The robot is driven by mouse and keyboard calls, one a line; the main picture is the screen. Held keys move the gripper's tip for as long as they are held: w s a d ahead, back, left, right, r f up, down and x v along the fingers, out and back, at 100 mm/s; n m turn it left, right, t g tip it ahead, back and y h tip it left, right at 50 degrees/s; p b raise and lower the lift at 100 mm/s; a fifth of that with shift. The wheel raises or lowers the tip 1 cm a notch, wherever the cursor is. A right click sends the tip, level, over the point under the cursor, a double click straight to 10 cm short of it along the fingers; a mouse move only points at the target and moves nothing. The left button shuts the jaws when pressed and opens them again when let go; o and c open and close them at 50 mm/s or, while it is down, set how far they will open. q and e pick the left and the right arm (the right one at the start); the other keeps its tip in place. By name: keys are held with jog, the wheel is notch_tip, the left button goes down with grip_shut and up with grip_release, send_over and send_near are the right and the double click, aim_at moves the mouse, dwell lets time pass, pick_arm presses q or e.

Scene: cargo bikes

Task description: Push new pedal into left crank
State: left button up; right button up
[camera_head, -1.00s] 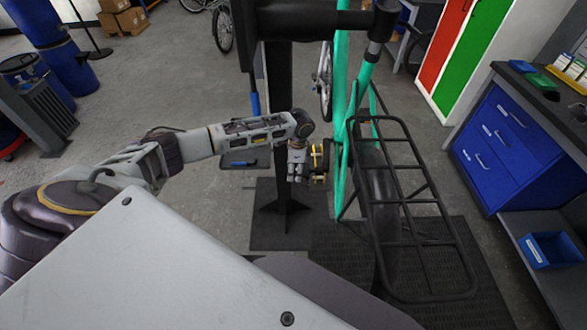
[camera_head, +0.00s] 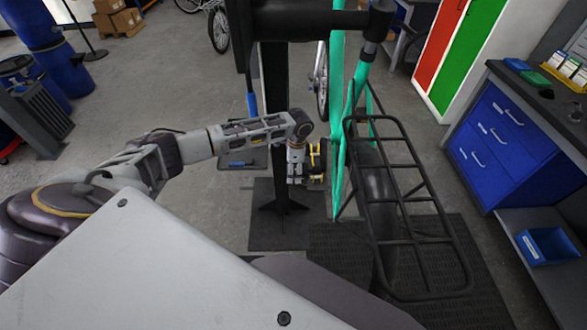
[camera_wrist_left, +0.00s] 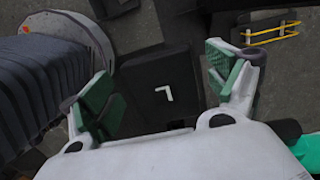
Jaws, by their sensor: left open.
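My left gripper (camera_head: 295,178) points down beside the teal cargo bike (camera_head: 338,110), just left of a yellow-and-black pedal (camera_head: 317,160). In the left wrist view the gripper (camera_wrist_left: 162,88) has its green-padded fingers spread wide with nothing between them. The pedal's yellow edges (camera_wrist_left: 272,35) show there at the upper right, outside the jaws and past the right finger. The left crank cannot be made out, so I cannot tell how the pedal sits on it. My right gripper is not in view.
A black stand post (camera_head: 275,90) rises from a dark base plate (camera_head: 262,235) left of the bike. A black rack (camera_head: 405,200) stands to the pedal's right. A blue drawer cabinet (camera_head: 497,150) is at the right.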

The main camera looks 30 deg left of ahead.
pick_arm(q)
notch_tip(320, 180, up, 12)
jog(key=shift+w+d, duration=0.25)
jog(key=shift+d, duration=0.15)
dwell(0.5)
dwell(0.5)
